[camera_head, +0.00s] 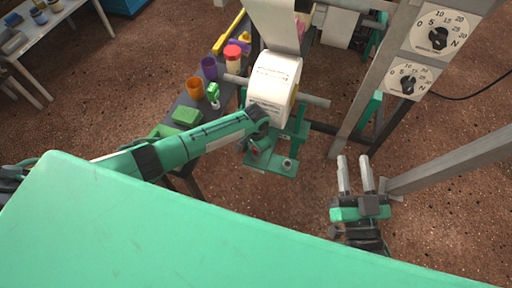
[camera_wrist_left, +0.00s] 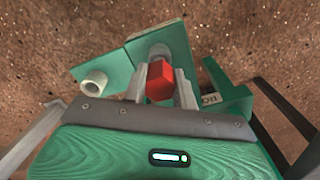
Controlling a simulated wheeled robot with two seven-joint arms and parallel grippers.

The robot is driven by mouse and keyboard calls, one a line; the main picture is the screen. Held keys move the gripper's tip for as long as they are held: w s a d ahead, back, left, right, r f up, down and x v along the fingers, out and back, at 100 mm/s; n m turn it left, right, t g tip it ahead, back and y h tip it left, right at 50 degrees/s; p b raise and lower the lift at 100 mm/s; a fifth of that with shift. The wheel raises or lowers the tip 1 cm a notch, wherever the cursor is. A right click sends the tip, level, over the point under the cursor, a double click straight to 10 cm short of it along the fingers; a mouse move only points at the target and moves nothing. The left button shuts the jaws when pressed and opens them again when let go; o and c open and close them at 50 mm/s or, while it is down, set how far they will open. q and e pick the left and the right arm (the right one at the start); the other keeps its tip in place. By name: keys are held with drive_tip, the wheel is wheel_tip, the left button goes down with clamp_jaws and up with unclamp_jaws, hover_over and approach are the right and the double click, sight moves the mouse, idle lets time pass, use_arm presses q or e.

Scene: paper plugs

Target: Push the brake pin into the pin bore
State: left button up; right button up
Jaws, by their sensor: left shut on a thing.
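My left gripper (camera_head: 255,152) is over the green bracket (camera_head: 268,167) below the paper roll. It is shut on a red block-shaped piece, seen between the fingers in the left wrist view (camera_wrist_left: 159,80); I take it for the head of the brake pin. A grey round part (camera_wrist_left: 159,50) shows right behind the red piece; whether it is the pin's shaft or a bore's collar I cannot tell. A hollow grey collar (camera_wrist_left: 95,83) stands on a green plate to the left, apart from the fingers. My right gripper (camera_head: 355,165) is open and empty, low at the right.
A white paper roll (camera_head: 275,88) sits on a bar just above my left gripper. A narrow bench with an orange cup (camera_head: 194,88), a purple cup (camera_head: 209,68) and a green block (camera_head: 186,115) lies left. Grey posts and two dials (camera_head: 438,38) stand right.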

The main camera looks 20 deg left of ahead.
use_arm(q)
drive_tip(key=shift+f+b, duration=0.55)
drive_tip(key=shift+f, duration=0.7)
drive_tip(key=o, duration=1)
drive_tip(key=shift+o, duration=0.2)
